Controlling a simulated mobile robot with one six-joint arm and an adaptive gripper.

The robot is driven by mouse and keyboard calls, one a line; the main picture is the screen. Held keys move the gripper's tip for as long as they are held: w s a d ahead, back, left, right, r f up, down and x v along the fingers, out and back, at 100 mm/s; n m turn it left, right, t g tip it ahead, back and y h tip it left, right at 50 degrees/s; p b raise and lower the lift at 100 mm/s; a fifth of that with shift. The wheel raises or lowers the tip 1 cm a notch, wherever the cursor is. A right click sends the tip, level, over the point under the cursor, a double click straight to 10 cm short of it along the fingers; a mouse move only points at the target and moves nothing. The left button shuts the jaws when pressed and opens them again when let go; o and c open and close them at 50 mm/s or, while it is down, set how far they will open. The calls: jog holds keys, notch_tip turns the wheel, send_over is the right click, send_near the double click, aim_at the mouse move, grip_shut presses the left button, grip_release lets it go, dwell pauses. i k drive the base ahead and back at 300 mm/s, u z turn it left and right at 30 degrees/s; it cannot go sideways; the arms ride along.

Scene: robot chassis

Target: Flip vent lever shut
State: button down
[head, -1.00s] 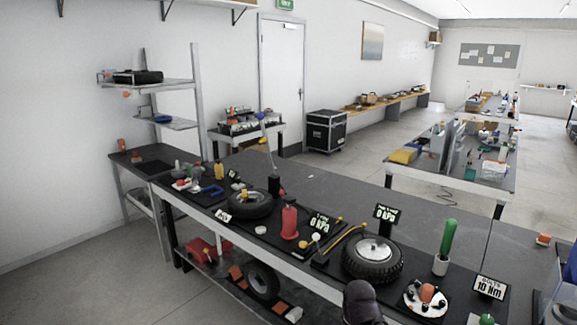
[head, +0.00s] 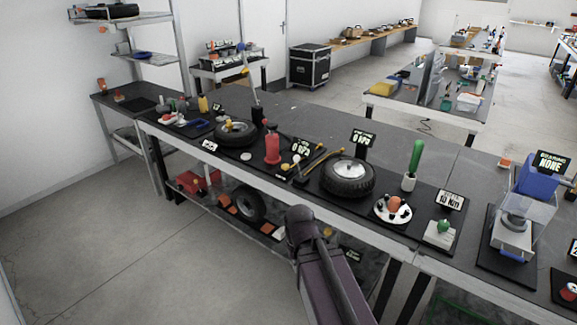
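I cannot pick out the vent lever for sure at this size. The likely area is the mat on the long bench, with a red cylinder (head: 272,149) standing upright, a small sign reading 0 kPa (head: 302,146) and a small yellow knob (head: 286,166) beside it. A yellow-ended bar or hose (head: 325,162) lies to the right, next to a tyre on a wheel (head: 348,178) with a second 0 kPa sign (head: 363,139) behind it. My dark arm rises from the bottom middle in front of the bench. My gripper is not recognisable in the head view.
The long bench (head: 300,110) also holds another tyre (head: 237,132), a green handle (head: 416,158), a white round plate with an orange part (head: 393,209) and a blue machine (head: 535,184) at right. A lower shelf holds a tyre (head: 249,204) and a red item (head: 195,182). Floor at left front is clear.

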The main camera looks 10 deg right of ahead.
aim_at(297, 157)
jog(key=u, duration=0.25)
jog(key=k, duration=0.55)
jog(key=u, duration=0.85)
jog(key=k, duration=0.65)
jog(key=u, duration=0.1)
jog(key=i, duration=1)
jog(key=z, duration=1.2)
jog(key=i, duration=1.15)
jog(key=z, duration=0.5)
